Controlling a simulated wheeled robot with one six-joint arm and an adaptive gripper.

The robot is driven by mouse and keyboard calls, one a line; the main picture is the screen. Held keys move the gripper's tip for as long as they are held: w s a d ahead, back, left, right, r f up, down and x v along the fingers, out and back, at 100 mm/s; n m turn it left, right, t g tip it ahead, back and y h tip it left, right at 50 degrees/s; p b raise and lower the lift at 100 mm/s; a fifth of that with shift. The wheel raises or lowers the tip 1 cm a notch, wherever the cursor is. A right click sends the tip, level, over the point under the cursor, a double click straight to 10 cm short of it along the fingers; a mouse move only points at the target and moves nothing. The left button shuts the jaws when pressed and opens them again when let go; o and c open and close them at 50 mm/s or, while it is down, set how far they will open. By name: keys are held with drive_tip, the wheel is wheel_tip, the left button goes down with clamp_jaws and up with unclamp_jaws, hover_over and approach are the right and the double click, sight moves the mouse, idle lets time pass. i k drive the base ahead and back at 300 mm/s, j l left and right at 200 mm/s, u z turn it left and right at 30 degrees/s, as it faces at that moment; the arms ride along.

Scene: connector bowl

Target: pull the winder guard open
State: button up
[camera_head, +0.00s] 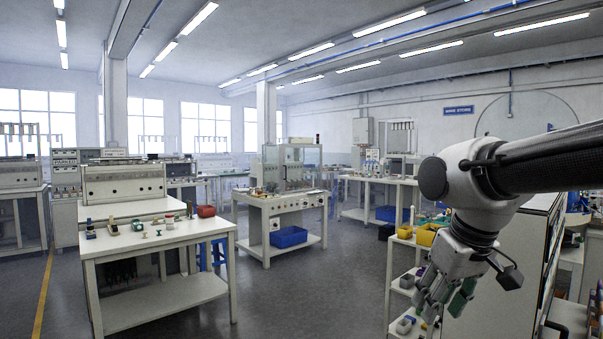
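A bench machine (271,167) with clear panels stands on a white table at mid-distance, near the picture's centre. Its clear panel (312,160) looks like the winder guard, but it is too small to tell for sure or to see how far it is open. My gripper (444,302) hangs at the lower right, pointing down, far from that machine. Its fingers look apart, with nothing seen between them.
A white bench (155,241) with small parts stands at front left. A blue bin (288,237) sits on the machine table's lower shelf. A shelf rack with a yellow bin (427,235) and a tall cabinet (503,270) are close to my arm.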

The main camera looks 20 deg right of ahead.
sight(284, 167)
drive_tip(key=i+z, duration=0.25)
drive_tip(key=i, duration=6.1)
drive_tip(key=i+z, duration=0.1)
drive_tip(key=i, duration=1.95)
